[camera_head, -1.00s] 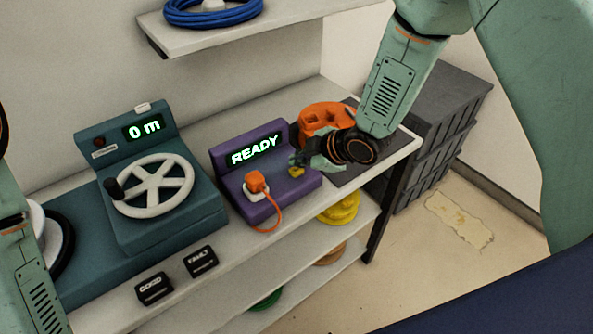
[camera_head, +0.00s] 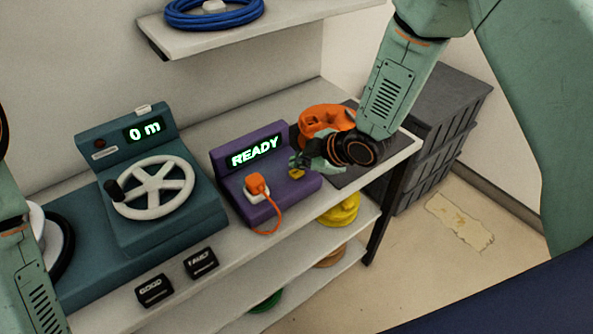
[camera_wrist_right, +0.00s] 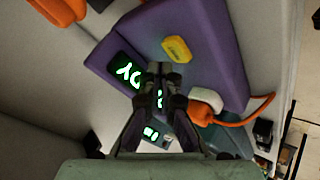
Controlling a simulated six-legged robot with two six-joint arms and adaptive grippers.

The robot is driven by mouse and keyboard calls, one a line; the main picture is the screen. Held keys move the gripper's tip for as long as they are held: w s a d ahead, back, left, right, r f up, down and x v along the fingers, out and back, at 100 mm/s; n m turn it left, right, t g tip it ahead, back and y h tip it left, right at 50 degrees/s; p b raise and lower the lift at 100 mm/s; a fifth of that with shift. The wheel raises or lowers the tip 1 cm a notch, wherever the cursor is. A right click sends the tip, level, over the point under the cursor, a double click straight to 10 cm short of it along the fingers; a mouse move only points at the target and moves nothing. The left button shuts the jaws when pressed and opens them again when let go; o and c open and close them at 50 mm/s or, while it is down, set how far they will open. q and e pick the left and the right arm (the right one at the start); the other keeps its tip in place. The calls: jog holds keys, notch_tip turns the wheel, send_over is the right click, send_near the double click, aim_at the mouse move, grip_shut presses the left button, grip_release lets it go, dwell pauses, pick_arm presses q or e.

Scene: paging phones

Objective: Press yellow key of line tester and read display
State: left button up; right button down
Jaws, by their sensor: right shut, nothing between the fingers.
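The purple line tester (camera_head: 240,180) stands on the bench, and its display (camera_head: 255,152) reads READY in green. Its yellow key (camera_head: 297,173) is on the right part of its top, partly covered by my right gripper (camera_head: 298,160). The key (camera_wrist_right: 177,49) shows fully in the right wrist view, just beyond the fingertips. There my right gripper (camera_wrist_right: 160,72) is shut and empty, with its fingers across part of the display (camera_wrist_right: 128,74). I cannot tell whether the tips touch the key. My left arm shows at the left edge, but its gripper is out of view.
An orange plug (camera_head: 256,184) with a cord sits in the tester. A teal machine (camera_head: 170,222) with a white handwheel and "0 m" display stands left. Black GOOD (camera_head: 154,289) and FAULT (camera_head: 201,262) blocks lie in front. An orange object (camera_head: 325,118) stands behind my gripper.

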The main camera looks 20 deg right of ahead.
aim_at(300, 173)
jog(key=shift+f, duration=0.1)
jog(key=shift+f, duration=0.35)
jog(key=shift+f+b, duration=0.5)
jog(key=shift+b, duration=0.05)
dwell(0.8)
jog(key=shift+r, duration=0.15)
jog(key=shift+r+p, duration=0.8)
jog(key=shift+p, duration=0.05)
notch_tip(300, 173, up, 5)
jog(key=p, duration=0.4)
dwell(0.7)
